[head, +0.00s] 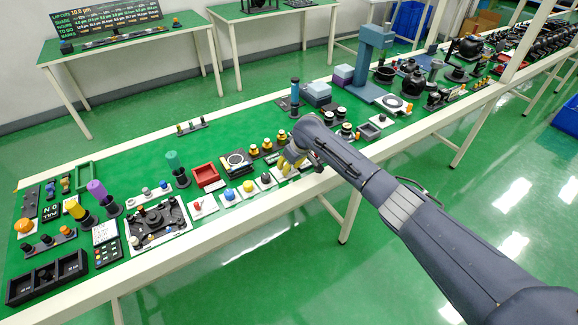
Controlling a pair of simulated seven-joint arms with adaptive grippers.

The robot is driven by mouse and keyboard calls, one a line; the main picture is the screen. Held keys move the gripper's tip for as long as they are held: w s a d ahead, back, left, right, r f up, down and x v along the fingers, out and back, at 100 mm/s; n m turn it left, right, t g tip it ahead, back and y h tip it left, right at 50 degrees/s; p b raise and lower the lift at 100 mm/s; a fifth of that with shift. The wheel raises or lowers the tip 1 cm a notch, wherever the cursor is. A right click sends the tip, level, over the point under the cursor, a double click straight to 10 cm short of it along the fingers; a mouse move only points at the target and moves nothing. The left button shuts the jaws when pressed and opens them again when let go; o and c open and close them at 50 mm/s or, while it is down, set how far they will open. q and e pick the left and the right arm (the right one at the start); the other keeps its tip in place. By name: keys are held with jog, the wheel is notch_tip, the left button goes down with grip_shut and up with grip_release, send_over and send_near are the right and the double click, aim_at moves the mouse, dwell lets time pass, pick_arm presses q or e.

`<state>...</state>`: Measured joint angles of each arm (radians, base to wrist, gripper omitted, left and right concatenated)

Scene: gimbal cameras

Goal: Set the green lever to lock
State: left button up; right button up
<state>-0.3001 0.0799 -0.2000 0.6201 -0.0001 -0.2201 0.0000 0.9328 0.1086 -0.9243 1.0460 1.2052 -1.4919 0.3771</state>
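A green upright handle (173,160) on a dark base stands on the bench left of centre in the head view; it may be the green lever, but no lock marking is readable. Similar upright handles are nearby: a purple one (97,190), a yellow one (76,209), and a blue one (295,93) farther right. My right gripper (290,163) is low over the front of the bench, well to the right of the green handle. Its fingers are small and partly hidden, so their opening is unclear. My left gripper is not in view.
A red tray (205,176) and a row of small knobs and buttons lie between the green handle and my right gripper.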

grip_shut()
jog(key=shift+w+d+r+n+y, duration=0.15)
jog(key=shift+w+n+y, duration=0.15)
jog(key=shift+n, duration=0.7)
jog(key=shift+o, duration=1.7)
grip_release()
jog(key=v, duration=1.1)
jog(key=shift+r, duration=0.45)
jog(key=shift+d, duration=0.1)
